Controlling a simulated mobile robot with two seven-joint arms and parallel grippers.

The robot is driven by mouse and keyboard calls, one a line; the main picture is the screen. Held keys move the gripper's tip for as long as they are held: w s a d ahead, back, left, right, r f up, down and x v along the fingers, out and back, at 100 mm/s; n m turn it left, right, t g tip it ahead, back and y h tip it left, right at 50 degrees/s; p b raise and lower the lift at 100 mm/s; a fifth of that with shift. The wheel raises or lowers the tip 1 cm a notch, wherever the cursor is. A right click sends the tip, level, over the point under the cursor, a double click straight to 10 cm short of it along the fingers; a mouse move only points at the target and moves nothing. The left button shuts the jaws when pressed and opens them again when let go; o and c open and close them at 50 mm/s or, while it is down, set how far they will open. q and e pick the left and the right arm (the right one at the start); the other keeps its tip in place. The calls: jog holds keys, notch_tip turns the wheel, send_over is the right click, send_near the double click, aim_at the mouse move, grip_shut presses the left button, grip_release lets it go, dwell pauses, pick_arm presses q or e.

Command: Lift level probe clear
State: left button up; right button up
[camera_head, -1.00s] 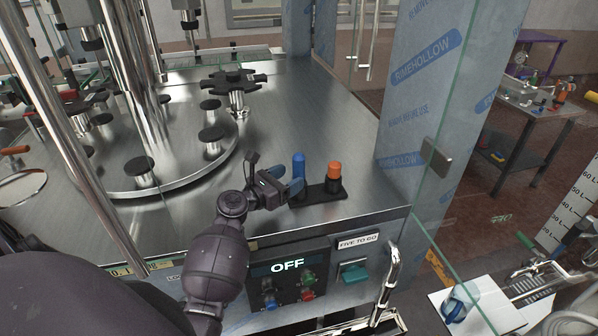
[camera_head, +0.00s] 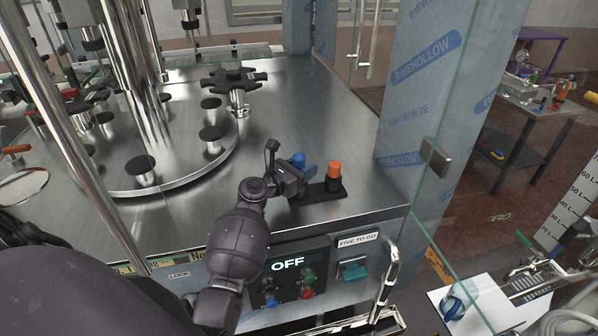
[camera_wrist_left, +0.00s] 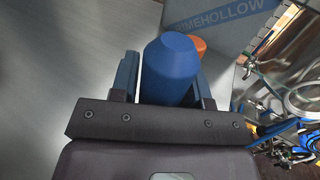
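A blue upright probe (camera_head: 298,159) stands in a black holder (camera_head: 318,195) on the steel deck, beside an orange-topped one (camera_head: 334,170). Which of them is the level probe is not marked. My left gripper (camera_head: 303,171) is at the blue probe, low against the deck. In the left wrist view the blue probe (camera_wrist_left: 171,72) stands between the two fingers, close to both. Whether the fingers press on it cannot be told. The orange top (camera_wrist_left: 200,45) shows behind it. The probe's lower end is hidden by the gripper. My right gripper is not in view.
A round turntable (camera_head: 185,180) with black-capped posts and steel columns stands at left. A film-wrapped pillar (camera_head: 425,85) and a glass door with a steel handle (camera_head: 390,265) are at right. The control panel below reads OFF (camera_head: 288,264). The deck behind the holder is clear.

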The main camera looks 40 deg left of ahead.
pick_arm(q)
jog(key=c, duration=0.6)
notch_tip(320, 180, up, 20)
jog(key=shift+r, duration=0.1)
jog(key=shift+f, duration=0.2)
dwell(0.3)
jog(key=shift+f+b, duration=0.45)
jog(key=shift+f, duration=2.55)
jog(key=shift+f+b, duration=0.75)
jog(key=shift+f, duration=2.3)
